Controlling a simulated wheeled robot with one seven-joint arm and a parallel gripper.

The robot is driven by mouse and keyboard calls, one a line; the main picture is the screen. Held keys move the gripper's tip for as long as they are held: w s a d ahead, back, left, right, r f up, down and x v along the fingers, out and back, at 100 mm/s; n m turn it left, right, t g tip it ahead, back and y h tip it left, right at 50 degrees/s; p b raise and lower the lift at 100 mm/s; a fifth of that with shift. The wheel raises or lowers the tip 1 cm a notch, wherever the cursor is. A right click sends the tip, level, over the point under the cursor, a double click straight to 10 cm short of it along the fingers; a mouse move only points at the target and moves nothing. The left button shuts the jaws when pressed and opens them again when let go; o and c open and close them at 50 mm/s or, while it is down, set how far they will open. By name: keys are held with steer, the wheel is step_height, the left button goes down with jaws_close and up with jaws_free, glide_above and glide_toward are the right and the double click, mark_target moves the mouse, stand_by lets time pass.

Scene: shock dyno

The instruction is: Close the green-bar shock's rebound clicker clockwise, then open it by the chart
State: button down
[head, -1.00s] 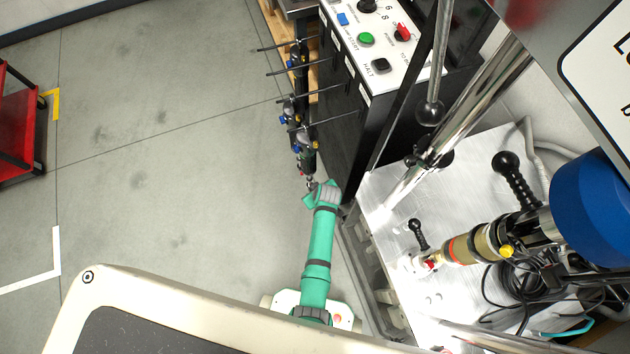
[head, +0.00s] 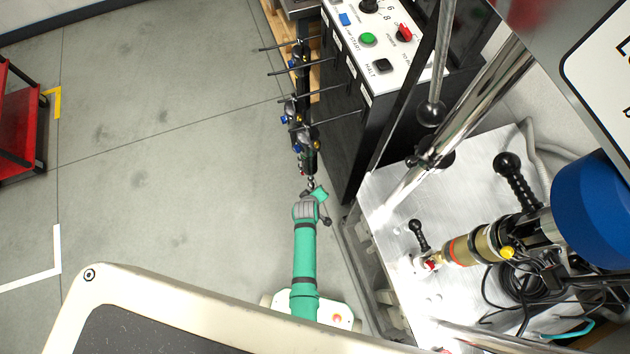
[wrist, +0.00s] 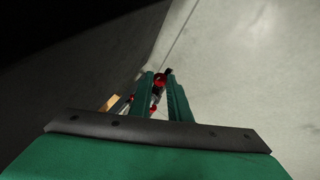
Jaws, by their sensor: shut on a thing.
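Several dark shocks hang in a row beside the black cabinet in the head view, with blue and yellow parts. The nearest shock (head: 307,160) has small red parts at its lower end. My gripper (head: 311,186) is at that lower end. In the wrist view, the two green fingers of my gripper (wrist: 158,76) are closed around a small red knob (wrist: 159,85), with dark and metal parts beside it. I cannot make out a green bar, the clicker's setting or a readable chart.
The black cabinet (head: 345,130) with a white control panel (head: 385,45) stands close right of the shocks. Thin dark rods (head: 335,121) stick out around them. A metal machine bed (head: 385,185) is at the right. Grey floor (head: 170,190) is clear at the left; a red cart (head: 18,120) stands farther left.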

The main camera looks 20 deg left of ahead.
steer(key=shift+s+a+f+t, duration=0.1)
steer(key=shift+s+a+t, duration=0.1)
steer(key=shift+t, duration=0.2)
steer(key=shift+d, duration=0.1)
steer(key=c, duration=1.6)
jaws_free()
steer(key=shift+c, duration=0.2)
steer(key=v, duration=1)
steer(key=shift+s+a+r, duration=0.15)
steer(key=shift+a+r, duration=0.05)
steer(key=shift+r, duration=0.2)
